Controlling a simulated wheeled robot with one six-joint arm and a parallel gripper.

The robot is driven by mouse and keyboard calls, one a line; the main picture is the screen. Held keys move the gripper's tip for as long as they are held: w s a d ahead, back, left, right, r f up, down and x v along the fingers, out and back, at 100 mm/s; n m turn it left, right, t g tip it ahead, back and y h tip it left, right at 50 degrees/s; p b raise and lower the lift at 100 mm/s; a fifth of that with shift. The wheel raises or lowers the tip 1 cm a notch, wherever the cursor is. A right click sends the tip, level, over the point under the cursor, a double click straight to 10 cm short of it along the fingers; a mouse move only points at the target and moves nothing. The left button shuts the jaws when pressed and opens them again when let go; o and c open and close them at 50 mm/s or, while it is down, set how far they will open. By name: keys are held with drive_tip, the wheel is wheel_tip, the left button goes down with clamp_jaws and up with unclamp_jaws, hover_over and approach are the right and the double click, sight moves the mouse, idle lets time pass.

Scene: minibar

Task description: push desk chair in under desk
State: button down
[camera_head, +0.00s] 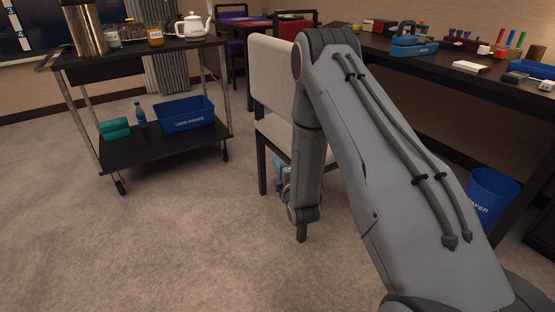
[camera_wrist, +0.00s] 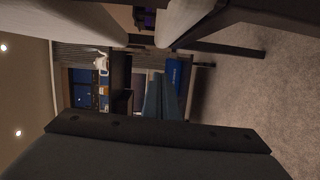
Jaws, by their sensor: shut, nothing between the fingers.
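The desk chair (camera_head: 272,78) has a cream back and seat and black legs. It stands before the long dark desk (camera_head: 455,80), with my arm in front of part of it. My gripper (camera_head: 281,172) is low beside the chair's seat and legs, mostly hidden by my arm. In the wrist view, which is turned sideways, my gripper's blue-grey fingers (camera_wrist: 160,95) look closed and hold nothing. Cream chair parts (camera_wrist: 195,20) and a dark leg (camera_wrist: 235,42) fill the top of that view. I cannot tell whether the fingers touch the chair.
A dark two-shelf cart (camera_head: 150,140) stands left of the chair, carrying a kettle (camera_head: 192,26) and a blue bin (camera_head: 187,115). A blue paper bin (camera_head: 491,196) is on the floor by the desk at right. Carpet in the left foreground is clear.

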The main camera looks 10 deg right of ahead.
drive_tip(key=f, duration=0.1)
drive_tip(key=b, duration=0.4)
approach(278, 148)
drive_tip(key=w+a+r, duration=0.2)
drive_tip(key=w+a, duration=0.2)
drive_tip(key=a, duration=0.1)
drive_tip(key=d, duration=0.1)
drive_tip(key=w+d, duration=0.1)
drive_tip(key=d, duration=0.1)
drive_tip(key=shift+w+d+r+b, duration=0.15)
drive_tip(key=shift+w+d+b, duration=0.05)
drive_tip(key=shift+w+b, duration=0.2)
